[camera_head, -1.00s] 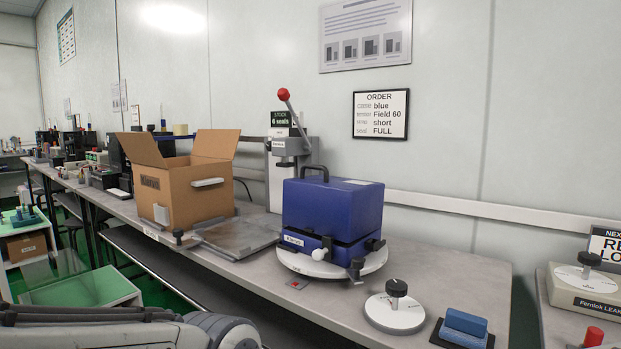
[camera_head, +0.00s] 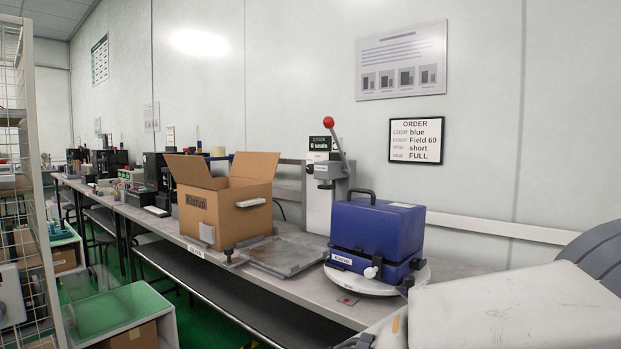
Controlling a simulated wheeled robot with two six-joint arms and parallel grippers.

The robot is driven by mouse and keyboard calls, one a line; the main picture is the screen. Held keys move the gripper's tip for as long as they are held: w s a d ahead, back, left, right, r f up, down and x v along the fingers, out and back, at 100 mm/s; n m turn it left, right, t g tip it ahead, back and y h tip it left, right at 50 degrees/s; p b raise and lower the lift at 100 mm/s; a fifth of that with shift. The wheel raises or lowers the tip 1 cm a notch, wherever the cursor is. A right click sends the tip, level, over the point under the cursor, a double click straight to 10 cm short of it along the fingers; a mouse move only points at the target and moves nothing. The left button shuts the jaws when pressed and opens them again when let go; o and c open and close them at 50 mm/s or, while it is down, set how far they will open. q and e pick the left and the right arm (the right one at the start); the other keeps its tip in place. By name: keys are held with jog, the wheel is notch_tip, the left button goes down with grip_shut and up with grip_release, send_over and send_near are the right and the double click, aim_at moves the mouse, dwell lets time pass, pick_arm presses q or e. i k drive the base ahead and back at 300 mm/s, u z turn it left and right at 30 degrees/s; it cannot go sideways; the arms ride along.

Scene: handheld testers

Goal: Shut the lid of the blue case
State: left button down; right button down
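The blue case (camera_head: 376,233) stands upright on a round white turntable (camera_head: 425,275) on the bench, with a black handle on top. Its lid is down over the base, with a dark seam between them; I cannot tell whether it is fully closed. A white knob and dark latch parts show low on its front and right side. Part of my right arm fills the lower right, in front of the bench. Neither gripper can be made out in this view.
An open cardboard box (camera_head: 222,208) stands left of the case, beside a flat grey plate (camera_head: 272,256). A grey press (camera_head: 327,175) with a red-knobbed lever stands behind. An order sign (camera_head: 416,140) hangs on the wall. A wire rack (camera_head: 36,200) stands at far left.

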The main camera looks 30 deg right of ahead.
aim_at(394, 231)
jog(key=u, duration=0.05)
jog(key=i, duration=1.2)
jog(key=z, duration=1.3)
